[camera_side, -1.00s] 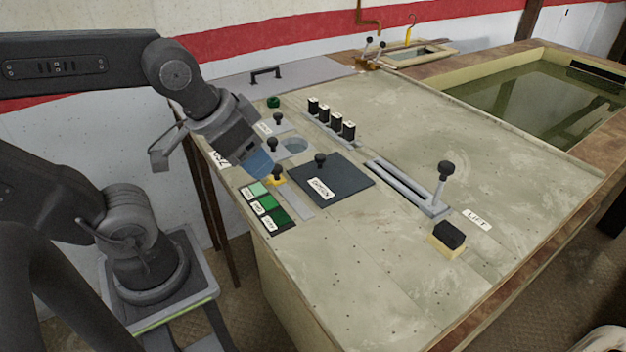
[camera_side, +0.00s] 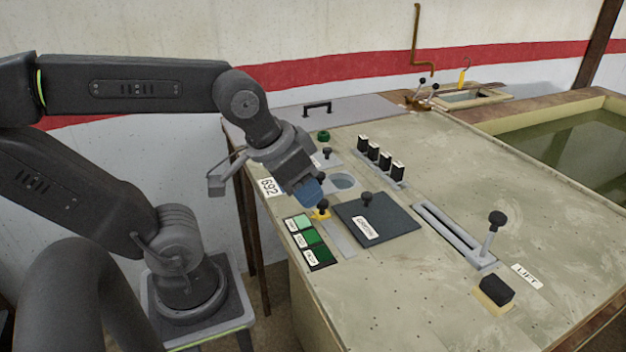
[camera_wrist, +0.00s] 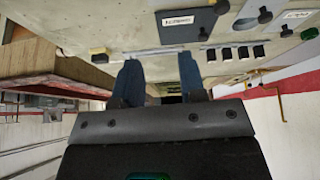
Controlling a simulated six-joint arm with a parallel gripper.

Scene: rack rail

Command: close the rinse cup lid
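The rinse cup appears to be the round opening (camera_side: 342,181) in the light panel. A grey plate with an upright black knob (camera_side: 327,153) lies just behind it, beside a small label; I cannot tell for certain that this is its lid. The wrist view shows a black knob (camera_wrist: 265,15) and a white label (camera_wrist: 297,15) there. My gripper (camera_side: 312,197) is left of the opening, close to another black knob (camera_side: 320,176), which it partly hides. I cannot tell whether they touch. In the wrist view my gripper (camera_wrist: 160,77) has its two blue fingers apart, with nothing seen between them.
A dark square cover (camera_side: 375,222) with a knob lies in front of the opening. Several black switches (camera_side: 381,159) stand behind it. Green buttons (camera_side: 311,240) and a yellow-based knob (camera_side: 321,210) are nearby. A lever (camera_side: 493,232) in a slotted rail stands right. A water tank (camera_side: 575,155) is beyond.

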